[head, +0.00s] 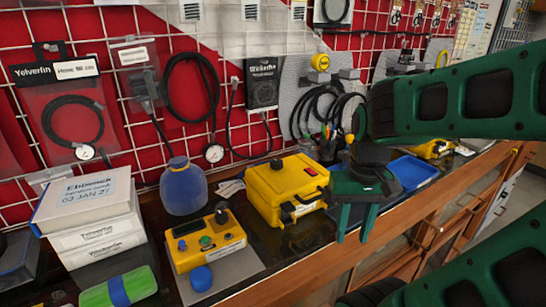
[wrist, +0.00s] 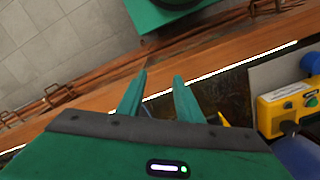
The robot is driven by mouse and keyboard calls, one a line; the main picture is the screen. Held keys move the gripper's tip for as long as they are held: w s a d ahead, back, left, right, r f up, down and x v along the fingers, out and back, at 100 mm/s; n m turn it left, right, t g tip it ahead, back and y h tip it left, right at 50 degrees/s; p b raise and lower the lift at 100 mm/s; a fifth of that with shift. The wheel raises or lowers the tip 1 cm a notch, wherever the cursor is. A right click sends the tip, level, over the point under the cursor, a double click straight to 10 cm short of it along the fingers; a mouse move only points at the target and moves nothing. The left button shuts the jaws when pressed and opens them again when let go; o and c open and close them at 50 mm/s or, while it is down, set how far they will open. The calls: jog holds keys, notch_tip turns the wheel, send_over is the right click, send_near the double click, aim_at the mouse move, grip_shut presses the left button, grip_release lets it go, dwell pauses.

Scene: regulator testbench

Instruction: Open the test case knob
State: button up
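A yellow case (head: 290,205) with a black knob (head: 277,163) on its lid stands on the dark bench, lid closed. A red switch and a black front handle show on it. My gripper (head: 355,225) is to the right of the case, over the bench's front edge, fingers pointing down, apart from the case. It is open and empty; its spread green fingers also show in the wrist view (wrist: 158,85). The wrist view does not clearly show the case; only a small yellow bit shows beside the gripper body.
Left of the case stands a yellow control box (head: 207,245) with a green button, a blue knob and a black knob; it also shows in the wrist view (wrist: 285,112). A blue bottle (head: 184,190), white boxes (head: 95,225) and a blue tray (head: 412,172) are on the bench.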

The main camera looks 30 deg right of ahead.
jog(key=shift+o, duration=1.2)
jog(key=shift+d+r, duration=0.1)
jog(key=shift+r, duration=0.85)
notch_tip(320, 180, up, 14)
jog(key=m, duration=0.7)
send_over(276, 161)
notch_tip(276, 161, down, 10)
jog(key=shift+f, duration=0.15)
